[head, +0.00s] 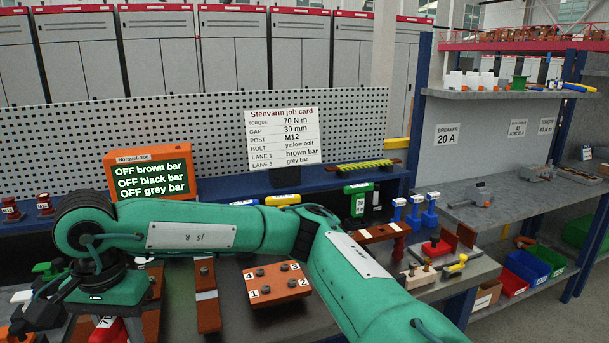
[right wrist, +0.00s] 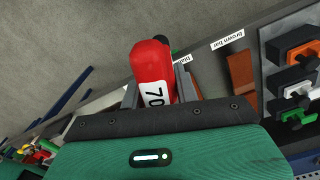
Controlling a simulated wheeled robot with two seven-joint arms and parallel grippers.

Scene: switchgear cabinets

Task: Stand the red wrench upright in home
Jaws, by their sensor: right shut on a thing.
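The red wrench (right wrist: 153,72), with a white label reading 70, is held between the fingers of my right gripper (right wrist: 158,92) in the right wrist view. Its rounded red end points away from the gripper body. In the head view a red part of it (head: 108,331) shows below my right gripper (head: 106,314) at the lower left, and the rest is hidden or cut off by the frame. A place marked home cannot be made out. My left gripper is not in view.
A brown plate (head: 275,283) numbered 1 to 4 lies mid-bench. An orange screen (head: 150,178) and a job card (head: 283,136) stand behind. A green labelled tool (head: 358,199) and blue posts (head: 429,211) stand at the right. In the wrist view, coloured blocks (right wrist: 297,92) sit at the right.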

